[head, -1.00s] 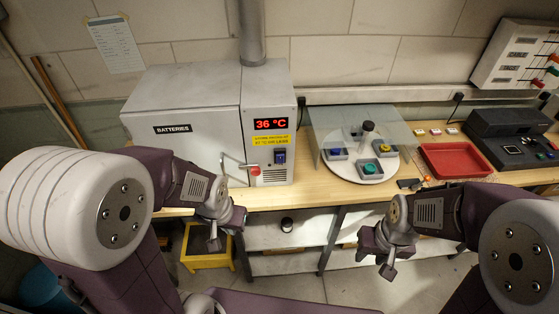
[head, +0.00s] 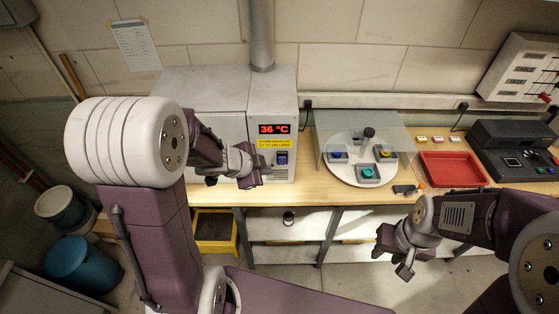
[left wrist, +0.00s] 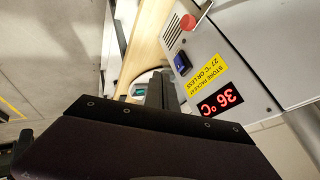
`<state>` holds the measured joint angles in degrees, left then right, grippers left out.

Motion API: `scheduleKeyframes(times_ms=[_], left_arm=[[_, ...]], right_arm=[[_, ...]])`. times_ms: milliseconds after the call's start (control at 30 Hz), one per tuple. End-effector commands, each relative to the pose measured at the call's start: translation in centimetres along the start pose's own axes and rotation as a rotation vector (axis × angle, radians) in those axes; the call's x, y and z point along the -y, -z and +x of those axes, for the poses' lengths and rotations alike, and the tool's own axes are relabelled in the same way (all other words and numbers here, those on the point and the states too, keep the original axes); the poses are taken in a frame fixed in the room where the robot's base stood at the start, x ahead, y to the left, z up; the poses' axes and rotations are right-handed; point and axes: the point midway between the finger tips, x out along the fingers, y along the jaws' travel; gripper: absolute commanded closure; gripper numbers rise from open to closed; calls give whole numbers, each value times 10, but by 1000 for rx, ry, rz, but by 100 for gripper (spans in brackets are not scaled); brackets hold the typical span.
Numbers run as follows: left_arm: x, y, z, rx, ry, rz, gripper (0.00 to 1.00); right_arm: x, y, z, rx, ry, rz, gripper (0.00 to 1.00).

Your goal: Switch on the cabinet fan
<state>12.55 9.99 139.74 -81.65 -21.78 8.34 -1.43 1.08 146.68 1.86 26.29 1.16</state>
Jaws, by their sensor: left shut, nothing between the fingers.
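The grey battery cabinet (head: 225,85) stands at the back left of the bench. Its front panel has a red display (head: 274,129) reading 36 °C, a yellow label (head: 273,142) and a blue rocker switch (head: 282,158) below the label. The switch also shows in the left wrist view (left wrist: 182,63). My left gripper (head: 256,170) is shut and empty, in front of the panel just left of the switch in the head view. In the left wrist view its fingers (left wrist: 160,92) look apart from the switch. My right gripper (head: 392,257) hangs before the bench; its finger gap is unclear.
A round turntable (head: 355,172) with button boxes stands right of the cabinet under a clear cover. A red tray (head: 452,170) and a black device (head: 510,150) are further right.

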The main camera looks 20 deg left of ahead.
Motion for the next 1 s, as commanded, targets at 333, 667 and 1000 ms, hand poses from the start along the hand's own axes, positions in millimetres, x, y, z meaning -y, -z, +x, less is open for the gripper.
scheduleKeyframes(times_ms=[333, 667, 1000], left_arm=[[-4, -3, 49, 0, -3, 1, 100], [13, 4, 101, 1, 1, 0, 100], [37, 3, 115, 1, 0, 1, 100]], right_arm=[[-1, -3, 30, 0, 0, 0, 64], [-1, -4, 38, 1, 0, 0, 64], [0, -2, 25, 0, 0, 0, 64]])
